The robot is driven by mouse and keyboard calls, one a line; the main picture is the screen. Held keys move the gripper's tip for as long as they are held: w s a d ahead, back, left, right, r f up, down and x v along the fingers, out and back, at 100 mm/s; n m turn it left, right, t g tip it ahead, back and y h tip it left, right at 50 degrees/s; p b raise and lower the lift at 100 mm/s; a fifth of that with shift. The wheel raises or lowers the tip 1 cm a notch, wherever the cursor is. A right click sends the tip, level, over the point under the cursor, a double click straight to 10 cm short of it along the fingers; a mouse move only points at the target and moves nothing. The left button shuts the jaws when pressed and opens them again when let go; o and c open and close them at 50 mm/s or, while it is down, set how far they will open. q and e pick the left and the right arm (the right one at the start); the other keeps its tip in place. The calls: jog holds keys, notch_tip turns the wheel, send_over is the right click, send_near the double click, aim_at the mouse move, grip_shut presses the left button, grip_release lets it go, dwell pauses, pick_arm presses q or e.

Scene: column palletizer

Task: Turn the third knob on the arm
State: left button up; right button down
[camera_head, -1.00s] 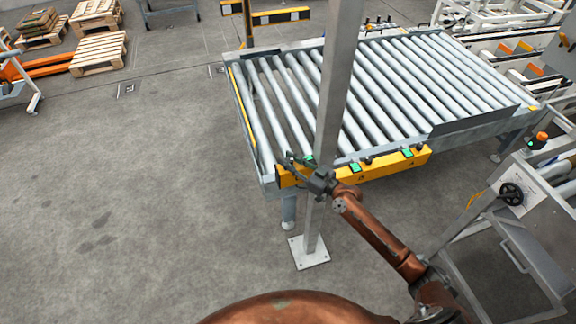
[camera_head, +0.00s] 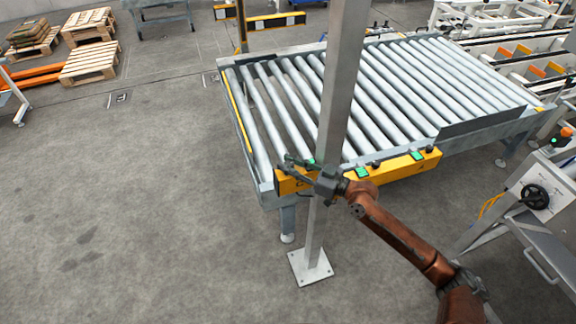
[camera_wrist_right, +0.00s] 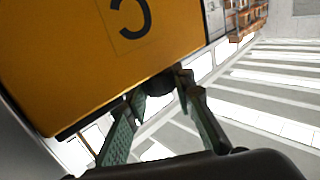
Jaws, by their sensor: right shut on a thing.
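The yellow arm (camera_head: 398,170) is a bar along the near edge of the roller conveyor, with black knobs and green buttons. One black knob (camera_head: 429,149) and another black knob (camera_head: 375,165) show in the head view. My right gripper (camera_head: 291,165) is at the bar's left end. In the wrist view, its green fingers (camera_wrist_right: 160,88) are shut on a dark round knob (camera_wrist_right: 158,81) beside the yellow panel (camera_wrist_right: 60,60), which carries a dark C-like mark. My left gripper is out of view.
A grey upright post (camera_head: 334,110) on a white floor plate (camera_head: 310,267) stands in front of the conveyor, close to my right gripper. The roller conveyor (camera_head: 262,194) lies behind. A machine with a black handwheel (camera_head: 535,197) stands at right.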

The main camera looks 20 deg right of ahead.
jog(key=shift+w+d+r, duration=0.1)
jog(key=shift+d+r, duration=0.05)
jog(key=shift+r, duration=0.15)
jog(key=c, duration=2)
grip_release()
jog(key=o, duration=0.4)
jog(key=shift+f, duration=0.25)
jog(key=v, duration=1.2)
